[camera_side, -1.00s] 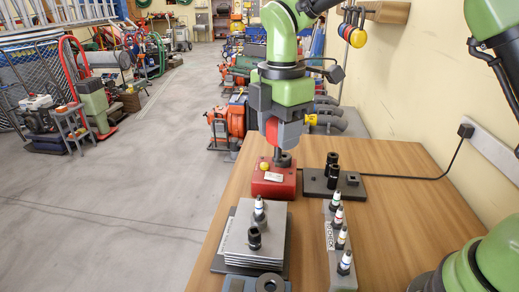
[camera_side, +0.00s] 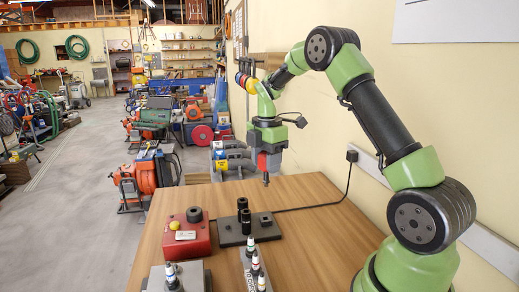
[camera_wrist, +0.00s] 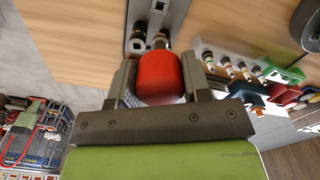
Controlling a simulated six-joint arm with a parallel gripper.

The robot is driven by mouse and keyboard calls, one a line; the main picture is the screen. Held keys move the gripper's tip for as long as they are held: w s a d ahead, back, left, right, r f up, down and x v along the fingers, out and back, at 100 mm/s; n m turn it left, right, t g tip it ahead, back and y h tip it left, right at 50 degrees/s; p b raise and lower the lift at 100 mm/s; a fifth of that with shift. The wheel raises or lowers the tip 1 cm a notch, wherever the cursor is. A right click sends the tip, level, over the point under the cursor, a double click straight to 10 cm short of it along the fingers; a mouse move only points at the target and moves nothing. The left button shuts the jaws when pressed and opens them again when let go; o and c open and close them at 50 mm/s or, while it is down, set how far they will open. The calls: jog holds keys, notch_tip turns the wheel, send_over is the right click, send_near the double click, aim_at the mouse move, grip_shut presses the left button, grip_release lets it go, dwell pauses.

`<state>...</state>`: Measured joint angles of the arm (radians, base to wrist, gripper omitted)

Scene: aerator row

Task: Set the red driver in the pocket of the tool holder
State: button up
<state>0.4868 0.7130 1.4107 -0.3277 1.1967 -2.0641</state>
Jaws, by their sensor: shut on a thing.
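My gripper (camera_side: 266,166) is shut on the red driver (camera_wrist: 160,77). The driver's rounded red body sits between the two fingers in the wrist view, and its dark shaft points down in the side view. It hangs over the far part of the table, clear of other things. A dark base plate (camera_side: 232,239), seemingly the tool holder, stands nearer the camera. The plate also shows at the top of the wrist view (camera_wrist: 174,22).
A red box (camera_side: 187,240) with a yellow button and a black round piece on top stands left of the plate. A cable crosses the table.

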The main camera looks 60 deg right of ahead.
aim_at(266, 180)
jog(key=shift+f, duration=4.55)
jog(key=shift+f, duration=0.35)
jog(key=shift+f, duration=0.65)
jog(key=o, duration=1.3)
jog(key=shift+r, duration=3.5)
